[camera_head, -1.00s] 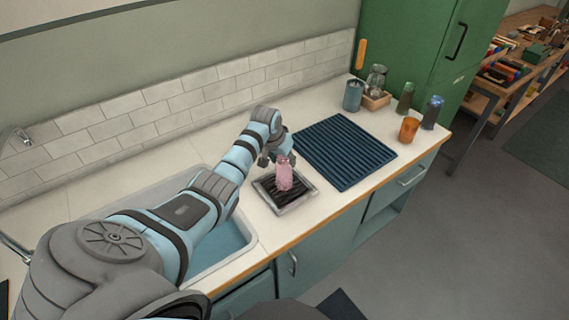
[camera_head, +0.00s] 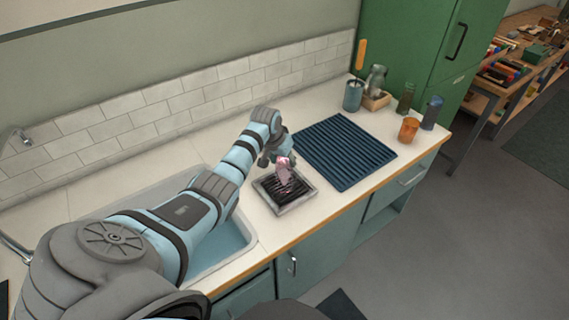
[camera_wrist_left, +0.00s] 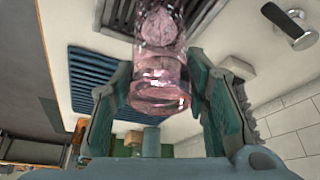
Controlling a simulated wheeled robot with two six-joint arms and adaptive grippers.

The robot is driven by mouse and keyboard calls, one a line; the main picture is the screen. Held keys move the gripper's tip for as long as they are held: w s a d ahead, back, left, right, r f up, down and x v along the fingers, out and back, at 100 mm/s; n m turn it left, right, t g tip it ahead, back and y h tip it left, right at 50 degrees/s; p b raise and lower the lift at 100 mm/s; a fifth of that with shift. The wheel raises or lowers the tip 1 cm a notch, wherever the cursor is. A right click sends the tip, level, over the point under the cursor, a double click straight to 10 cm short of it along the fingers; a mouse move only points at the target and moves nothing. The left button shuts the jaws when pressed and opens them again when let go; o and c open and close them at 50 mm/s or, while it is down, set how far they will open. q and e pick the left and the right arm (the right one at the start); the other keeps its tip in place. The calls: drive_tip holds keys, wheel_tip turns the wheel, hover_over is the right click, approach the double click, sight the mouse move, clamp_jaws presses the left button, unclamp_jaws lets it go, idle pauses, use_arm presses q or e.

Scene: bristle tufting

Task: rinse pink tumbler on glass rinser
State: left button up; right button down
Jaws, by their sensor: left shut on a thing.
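The pink see-through tumbler (camera_head: 284,172) is in my left gripper (camera_head: 276,159), above the glass rinser. In the left wrist view the tumbler (camera_wrist_left: 160,50) sits between the two fingers of my left gripper (camera_wrist_left: 160,88), which are shut on it. It looks tilted; I cannot tell whether it touches the grate. The glass rinser (camera_head: 298,203) is a square tray with a pale rim and a dark slatted grate, set on the counter. Part of its grate is behind the tumbler. My right gripper is not in view.
A dark blue ribbed mat (camera_head: 345,152) lies right of the rinser. An orange cup (camera_head: 409,130), a blue cup (camera_head: 431,113), a green cup (camera_head: 405,98) and a teal canister (camera_head: 353,95) stand beyond it. A sink (camera_head: 225,243) lies to the left.

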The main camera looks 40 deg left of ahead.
use_arm(q)
wheel_tip(320, 180, up, 5)
drive_tip(key=p, duration=0.6)
drive_tip(key=shift+r, duration=0.1)
drive_tip(key=shift+w+r, duration=0.1)
drive_tip(key=shift+r, duration=0.8)
drive_tip(key=shift+f+b, duration=0.1)
drive_tip(key=shift+b, duration=0.2)
